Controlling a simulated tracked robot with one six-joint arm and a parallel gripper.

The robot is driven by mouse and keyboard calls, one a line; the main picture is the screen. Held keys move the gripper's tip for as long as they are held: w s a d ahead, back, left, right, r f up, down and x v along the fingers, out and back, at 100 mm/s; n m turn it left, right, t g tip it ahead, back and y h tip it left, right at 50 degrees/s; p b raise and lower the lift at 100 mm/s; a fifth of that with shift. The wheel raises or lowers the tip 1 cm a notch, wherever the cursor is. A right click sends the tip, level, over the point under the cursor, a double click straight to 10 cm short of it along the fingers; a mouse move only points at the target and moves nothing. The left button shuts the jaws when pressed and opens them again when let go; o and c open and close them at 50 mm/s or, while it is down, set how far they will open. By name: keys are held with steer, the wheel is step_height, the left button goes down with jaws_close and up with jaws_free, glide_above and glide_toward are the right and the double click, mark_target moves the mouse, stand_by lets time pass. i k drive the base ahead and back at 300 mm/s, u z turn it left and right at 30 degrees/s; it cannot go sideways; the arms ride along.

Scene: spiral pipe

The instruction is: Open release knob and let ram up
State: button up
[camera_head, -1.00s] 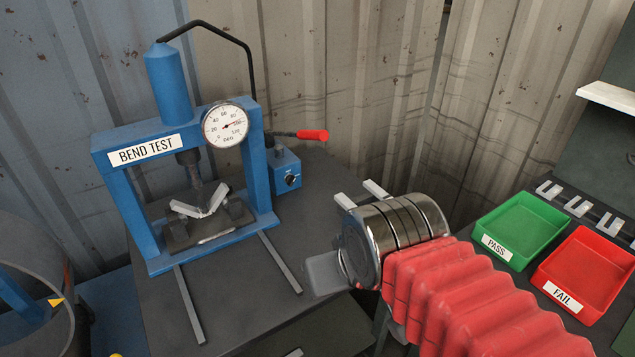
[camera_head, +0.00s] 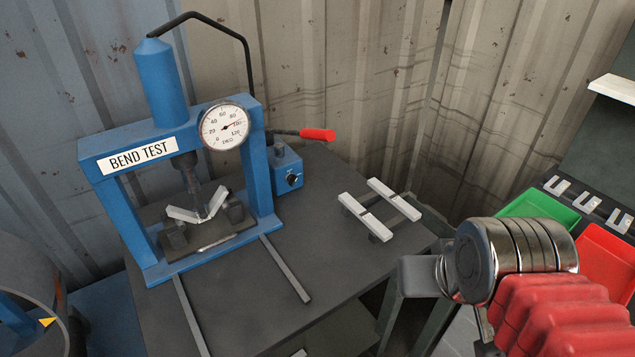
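The blue bend test press (camera_head: 140,95) stands on a dark table at the left. Its ram (camera_head: 191,175) is down on a light metal strip (camera_head: 203,208), which is bent into a V across the supports. The dial gauge (camera_head: 223,126) has its needle near the upper right of the scale. A small blue pump box (camera_head: 286,171) beside the press carries a black release knob (camera_head: 292,180) and a lever with a red handle (camera_head: 317,134). My arm, with a red sleeve and metal wrist, is at the lower right. My gripper's fingers are not visible; only a grey part (camera_head: 418,275) shows left of the wrist.
A green tray (camera_head: 541,212) and a red tray (camera_head: 606,258) are at the right, partly behind my arm. Two grey rails (camera_head: 286,269) extend from the press. A round bin (camera_head: 30,285) is at the left.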

mark_target(292, 179)
steer(key=z, duration=0.15)
steer(key=k, duration=1.25)
steer(key=u, duration=1.65)
steer(key=i, duration=1)
steer(key=u, duration=0.05)
